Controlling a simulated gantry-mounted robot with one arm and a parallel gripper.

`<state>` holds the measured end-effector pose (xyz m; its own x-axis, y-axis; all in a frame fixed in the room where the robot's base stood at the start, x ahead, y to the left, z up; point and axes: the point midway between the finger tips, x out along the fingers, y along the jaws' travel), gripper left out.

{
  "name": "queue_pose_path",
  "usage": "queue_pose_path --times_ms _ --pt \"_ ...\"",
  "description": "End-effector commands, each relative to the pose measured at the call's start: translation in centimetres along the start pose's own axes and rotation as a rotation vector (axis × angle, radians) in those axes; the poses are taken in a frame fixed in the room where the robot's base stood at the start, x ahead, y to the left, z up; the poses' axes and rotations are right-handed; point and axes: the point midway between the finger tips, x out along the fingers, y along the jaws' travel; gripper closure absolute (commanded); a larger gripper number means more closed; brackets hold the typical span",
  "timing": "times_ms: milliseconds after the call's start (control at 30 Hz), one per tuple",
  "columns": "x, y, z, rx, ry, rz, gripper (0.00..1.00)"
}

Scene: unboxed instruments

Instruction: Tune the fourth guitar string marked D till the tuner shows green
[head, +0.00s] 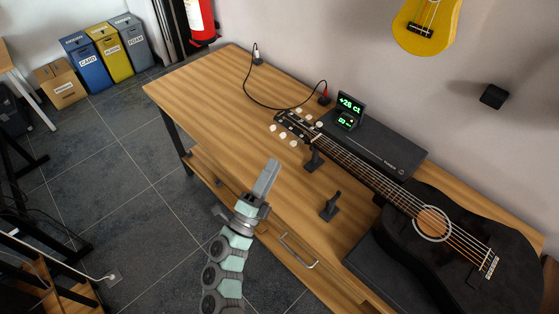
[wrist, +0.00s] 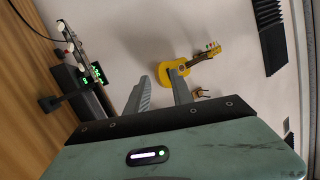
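A black acoustic guitar (head: 455,235) lies on the wooden bench, its neck pointing up-left. Its headstock (head: 297,126) has several white tuning pegs and also shows at the upper left of the wrist view (wrist: 70,38). The string letters are too small to read. The tuner (head: 348,110) stands behind the headstock and reads about "+26 ct" in green digits; its smaller lower line is unclear. It also shows in the wrist view (wrist: 97,73). My gripper (head: 270,166) is in front of the headstock, apart from it. The wrist view shows its fingers (wrist: 159,78) spread and empty.
A neck stand (head: 314,160) and another black stand (head: 330,207) rise from the bench (head: 215,95). A black box (head: 375,145) lies behind the neck. A cable (head: 262,103) crosses the bench's back. A yellow ukulele (head: 426,25) hangs on the wall. The bench's left part is mostly clear.

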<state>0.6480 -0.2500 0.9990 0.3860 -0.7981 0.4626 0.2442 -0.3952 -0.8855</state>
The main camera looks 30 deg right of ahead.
Motion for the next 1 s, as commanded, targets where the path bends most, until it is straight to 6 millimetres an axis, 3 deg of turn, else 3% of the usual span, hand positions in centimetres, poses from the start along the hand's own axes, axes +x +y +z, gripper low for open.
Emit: queue_pose_path --times_ms 33,100,300,433,667,1000 --pt "-0.4 4.0 0.5 0.059 0.011 0.035 0.72" --pt "-0.3 7.2 1.6 0.150 0.015 0.093 0.72" --pt "0.1 13.8 5.0 0.378 0.013 0.221 0.72" --pt "0.5 15.5 6.4 0.473 0.012 0.264 0.72" --pt "1.5 16.1 7.2 0.516 0.010 0.284 0.72" --pt "7.0 17.6 7.6 0.514 0.007 0.282 0.72"
